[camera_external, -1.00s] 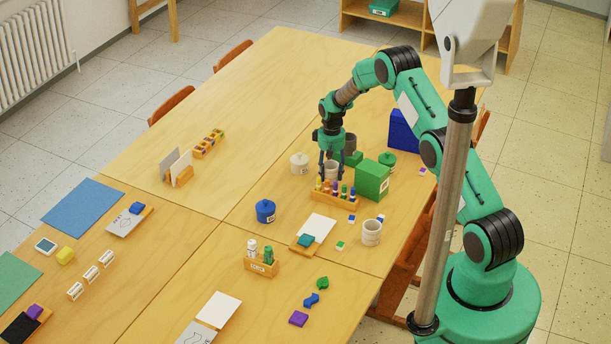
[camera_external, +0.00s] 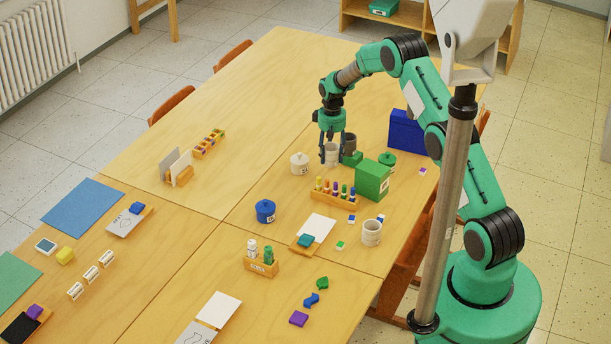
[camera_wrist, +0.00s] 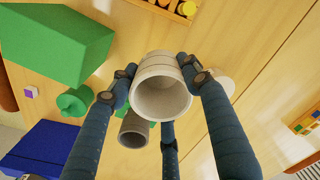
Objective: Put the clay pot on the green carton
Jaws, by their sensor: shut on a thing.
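A pale clay pot (camera_external: 331,154) is held between the dark fingers of my gripper (camera_external: 331,148). In the wrist view the pot (camera_wrist: 162,90) shows its open mouth and ribbed side, with the fingertips of my gripper (camera_wrist: 160,76) pressed against opposite sides. It appears to be lifted off the table. The green carton (camera_external: 372,180) stands to the right and nearer the camera, apart from the pot. In the wrist view the green carton (camera_wrist: 60,38) is at the upper left. A similar pale ribbed pot (camera_external: 371,233) stands on the table near the right edge.
A dark grey pot (camera_external: 350,142) and a green block (camera_external: 352,159) are close beside my gripper. A white lidded jar (camera_external: 299,163), a green lidded jar (camera_external: 387,162), a blue box (camera_external: 406,130) and a wooden marker rack (camera_external: 335,201) surround the area.

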